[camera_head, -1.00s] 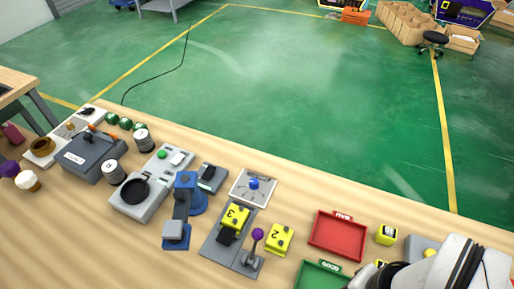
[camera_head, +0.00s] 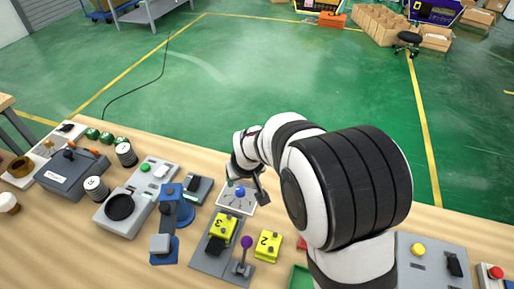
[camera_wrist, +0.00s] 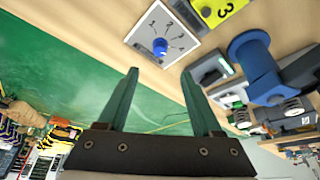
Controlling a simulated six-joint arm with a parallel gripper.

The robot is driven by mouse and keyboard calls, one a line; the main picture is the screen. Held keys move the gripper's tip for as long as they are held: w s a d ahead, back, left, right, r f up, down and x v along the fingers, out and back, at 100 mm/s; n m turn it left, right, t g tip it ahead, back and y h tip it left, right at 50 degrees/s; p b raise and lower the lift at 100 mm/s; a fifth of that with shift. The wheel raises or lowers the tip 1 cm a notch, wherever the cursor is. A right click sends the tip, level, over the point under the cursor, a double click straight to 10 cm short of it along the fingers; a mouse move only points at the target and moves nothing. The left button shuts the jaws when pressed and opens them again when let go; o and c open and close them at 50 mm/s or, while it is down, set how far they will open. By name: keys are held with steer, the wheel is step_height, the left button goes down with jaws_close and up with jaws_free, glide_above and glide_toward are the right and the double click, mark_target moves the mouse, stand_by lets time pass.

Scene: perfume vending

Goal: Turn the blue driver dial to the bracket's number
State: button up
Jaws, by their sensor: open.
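The blue driver dial (camera_head: 240,192) sits on a white square plate (camera_head: 228,205) near the table's far edge. In the wrist view the dial (camera_wrist: 160,47) is a blue knob with printed numbers around part of it. The bracket is a grey base (camera_head: 204,256) holding a yellow block marked 3 (camera_head: 221,228); that block also shows at the top of the wrist view (camera_wrist: 215,8). My gripper (camera_head: 260,192) is by the dial's right side in the head view. In the wrist view my gripper (camera_wrist: 160,75) is open and empty, its fingertips short of the dial.
A lever with a purple knob (camera_head: 246,242) and a yellow block marked 2 (camera_head: 267,245) stand in front of the dial. A blue stand (camera_head: 170,215) and a grey scale-like device (camera_head: 128,203) are to the left.

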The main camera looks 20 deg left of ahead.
mark_target(240, 189)
steer(key=x, duration=1.1)
steer(key=shift+d, duration=0.1)
jaws_close()
